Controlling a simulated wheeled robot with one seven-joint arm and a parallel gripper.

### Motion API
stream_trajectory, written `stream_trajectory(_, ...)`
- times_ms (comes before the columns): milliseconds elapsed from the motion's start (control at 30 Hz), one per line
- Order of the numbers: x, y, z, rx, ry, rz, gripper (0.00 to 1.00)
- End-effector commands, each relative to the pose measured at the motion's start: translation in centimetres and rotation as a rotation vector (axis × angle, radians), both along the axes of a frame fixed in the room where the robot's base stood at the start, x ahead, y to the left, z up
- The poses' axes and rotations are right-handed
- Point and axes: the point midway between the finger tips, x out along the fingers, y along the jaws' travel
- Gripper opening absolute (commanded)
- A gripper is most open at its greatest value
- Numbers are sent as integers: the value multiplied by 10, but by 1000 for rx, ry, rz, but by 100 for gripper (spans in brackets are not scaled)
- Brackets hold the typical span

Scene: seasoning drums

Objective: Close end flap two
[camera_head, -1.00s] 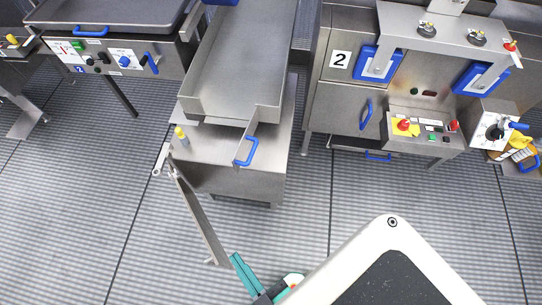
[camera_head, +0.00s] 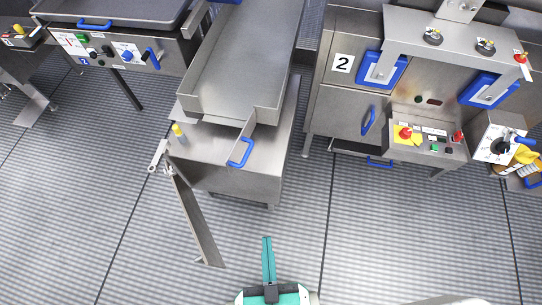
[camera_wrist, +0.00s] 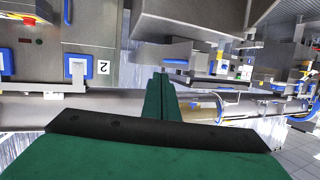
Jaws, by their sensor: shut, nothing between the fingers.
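A long, narrow metal flap (camera_head: 197,222) stands swung out from the front left corner of a steel tray (camera_head: 228,75), pointing towards me over the floor. I take it for end flap two, though no number shows on it. Its hinge bracket (camera_head: 163,157) is near a yellow-topped knob (camera_head: 178,131). My gripper (camera_head: 267,240) has teal fingers pressed together and empty. It is right of the flap's free end, apart from it. The closed fingers also show in the wrist view (camera_wrist: 161,80); I cannot clearly make out the flap there.
A blue handle (camera_head: 240,152) sits at the tray's front end. A steel machine marked 2 (camera_head: 342,63) with blue handles and a control box (camera_head: 427,142) stands at right. Another control panel (camera_head: 110,50) is at upper left. Open floor (camera_head: 330,230) lies around my gripper.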

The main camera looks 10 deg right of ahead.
Motion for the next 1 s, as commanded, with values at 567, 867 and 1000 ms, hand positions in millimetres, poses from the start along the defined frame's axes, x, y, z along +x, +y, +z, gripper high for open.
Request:
stream_trajectory(567, 110, -25, -186, 691, 416, -239, 0)
stream_trajectory(867, 187, -28, -184, 1067, 553, -111, 0)
stream_trajectory(1000, 216, -39, -155, 1203, 599, 14, 0)
